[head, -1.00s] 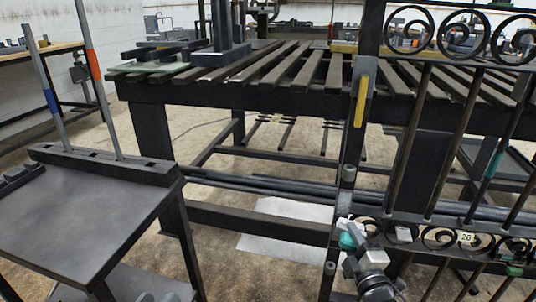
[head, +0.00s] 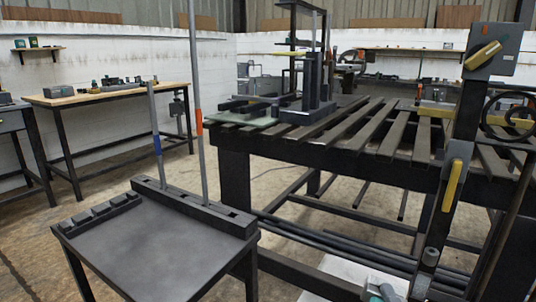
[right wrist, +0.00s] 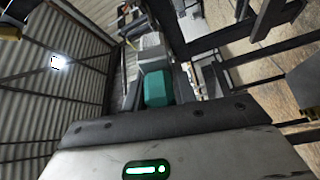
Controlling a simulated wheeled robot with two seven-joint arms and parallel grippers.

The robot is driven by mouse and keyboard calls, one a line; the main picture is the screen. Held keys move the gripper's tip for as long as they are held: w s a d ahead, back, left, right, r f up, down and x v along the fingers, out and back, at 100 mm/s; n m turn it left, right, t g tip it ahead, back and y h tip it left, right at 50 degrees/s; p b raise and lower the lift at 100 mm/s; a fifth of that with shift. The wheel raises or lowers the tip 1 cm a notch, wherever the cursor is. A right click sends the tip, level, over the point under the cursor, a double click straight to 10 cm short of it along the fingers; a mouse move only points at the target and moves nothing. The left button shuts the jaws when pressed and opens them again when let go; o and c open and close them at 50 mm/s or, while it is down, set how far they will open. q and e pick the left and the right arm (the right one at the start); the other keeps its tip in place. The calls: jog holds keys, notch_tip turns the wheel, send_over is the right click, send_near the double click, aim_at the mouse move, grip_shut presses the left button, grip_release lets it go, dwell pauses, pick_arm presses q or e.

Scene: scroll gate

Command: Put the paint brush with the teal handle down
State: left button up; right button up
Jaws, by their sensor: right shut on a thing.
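The teal handle of the paint brush (right wrist: 157,88) shows in the middle of the right wrist view, just ahead of my right gripper's palm. A pale grey part continues beyond it, but I cannot tell how much of that is brush. My right gripper (head: 384,291) is at the bottom edge of the head view, mostly cut off, with a bit of teal beside it. It is shut on the brush, near the foot of the dark gate post. My left gripper is not in view.
A dark side table (head: 135,240) with a slotted rack (head: 195,206) and upright rods stands at left, its top largely bare. The slatted workbench (head: 335,128) is behind. The gate post (head: 455,160) with yellow handles stands at right. A wooden-topped bench (head: 110,94) is at the back left.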

pick_arm(q)
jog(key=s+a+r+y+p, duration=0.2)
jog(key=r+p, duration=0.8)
jog(key=p, duration=0.5)
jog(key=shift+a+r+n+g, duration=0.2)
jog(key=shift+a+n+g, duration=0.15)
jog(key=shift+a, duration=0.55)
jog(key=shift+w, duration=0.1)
